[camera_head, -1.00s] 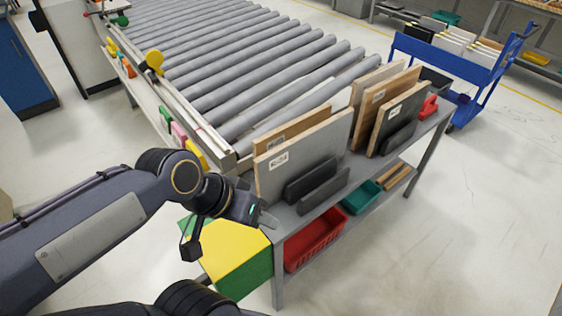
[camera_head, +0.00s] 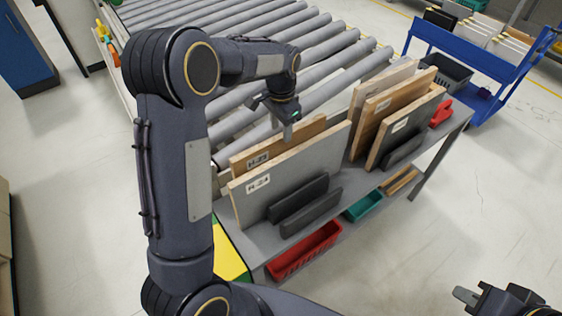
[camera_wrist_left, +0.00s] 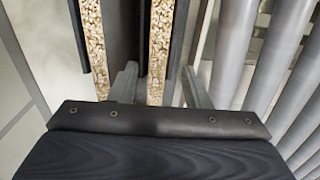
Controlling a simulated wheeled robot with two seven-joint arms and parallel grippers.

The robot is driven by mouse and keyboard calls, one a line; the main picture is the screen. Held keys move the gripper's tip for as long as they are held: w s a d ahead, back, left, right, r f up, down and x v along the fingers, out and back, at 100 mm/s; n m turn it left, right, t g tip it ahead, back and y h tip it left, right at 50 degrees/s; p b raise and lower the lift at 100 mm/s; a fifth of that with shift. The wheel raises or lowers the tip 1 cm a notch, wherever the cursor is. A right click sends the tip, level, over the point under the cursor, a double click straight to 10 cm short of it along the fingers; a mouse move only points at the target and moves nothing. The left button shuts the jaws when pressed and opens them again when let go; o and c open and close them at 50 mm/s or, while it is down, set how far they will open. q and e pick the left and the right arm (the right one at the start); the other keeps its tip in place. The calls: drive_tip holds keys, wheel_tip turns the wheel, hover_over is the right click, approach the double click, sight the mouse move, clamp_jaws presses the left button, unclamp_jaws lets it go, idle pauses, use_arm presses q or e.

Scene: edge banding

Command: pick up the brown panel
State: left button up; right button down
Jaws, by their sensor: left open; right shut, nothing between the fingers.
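The brown panel (camera_head: 275,150), with a white label, stands upright on the rack shelf just behind a grey panel (camera_head: 250,205). My left gripper (camera_head: 287,128) is over its top edge, coming from the roller side. In the left wrist view the open fingers (camera_wrist_left: 160,88) lie either side of one speckled panel edge (camera_wrist_left: 160,40), which looks like the brown panel's. I cannot tell whether they touch it. The grey panel's edge (camera_wrist_left: 95,45) lies left of the fingers. My right gripper (camera_head: 468,296) is shut and empty at the lower right, away from the rack.
A roller conveyor (camera_head: 230,25) runs behind the rack. More wooden panels (camera_head: 400,95) stand to the right in the rack. Red (camera_head: 305,252) and teal (camera_head: 362,206) bins sit below. A blue cart (camera_head: 465,45) is at the upper right. Floor at right is clear.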

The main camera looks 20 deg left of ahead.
sight(281, 146)
use_arm(q)
wheel_tip(281, 146, down, 8)
drive_tip(key=b, duration=0.6)
drive_tip(key=shift+s+d, duration=0.1)
drive_tip(key=shift+r, duration=0.15)
clamp_jaws()
idle(0.8)
drive_tip(key=shift+r, duration=0.15)
